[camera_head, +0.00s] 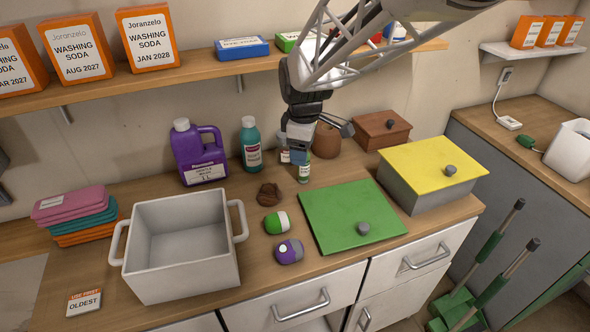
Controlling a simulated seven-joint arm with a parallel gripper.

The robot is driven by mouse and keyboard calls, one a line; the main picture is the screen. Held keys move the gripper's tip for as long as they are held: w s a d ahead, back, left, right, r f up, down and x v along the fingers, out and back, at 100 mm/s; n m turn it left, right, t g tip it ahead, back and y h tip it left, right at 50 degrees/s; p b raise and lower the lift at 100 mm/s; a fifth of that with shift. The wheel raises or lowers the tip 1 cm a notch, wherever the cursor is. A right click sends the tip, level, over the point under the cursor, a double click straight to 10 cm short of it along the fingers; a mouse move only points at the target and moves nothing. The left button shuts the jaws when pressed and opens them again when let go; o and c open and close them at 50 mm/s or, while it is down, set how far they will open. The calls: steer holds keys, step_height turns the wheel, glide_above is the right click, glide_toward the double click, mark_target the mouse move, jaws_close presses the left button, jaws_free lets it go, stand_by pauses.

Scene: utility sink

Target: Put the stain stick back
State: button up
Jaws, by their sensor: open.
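A small upright stick-like container with a green and pale label (304,173), which looks like the stain stick, stands on the wooden counter toward the back. My gripper (321,145) is open just above and around its top, with one finger in front of it. The finger hides the container's upper part, and I cannot tell whether they touch. A small labelled item (285,157) shows partly behind the gripper.
A purple jug (199,155) and teal bottle (250,143) stand left of the gripper; a brown pot (326,141) and brown box (381,131) stand right. A green lid (340,205), yellow-lidded box (404,185) and white tub (180,275) are nearer. A shelf (195,64) hangs above.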

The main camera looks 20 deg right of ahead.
steer(key=s+a+r+m, duration=0.2)
steer(key=s+m, duration=0.3)
steer(key=s, duration=0.6)
steer(key=s+a+r+m+t, duration=0.1)
steer(key=s+a+r+m, duration=0.1)
steer(key=s+m, duration=0.4)
steer(key=s+a, duration=0.1)
steer(key=s, duration=0.4)
steer(key=shift+a+r+t, duration=0.2)
steer(key=shift+r+t, duration=0.1)
steer(key=shift+r, duration=0.1)
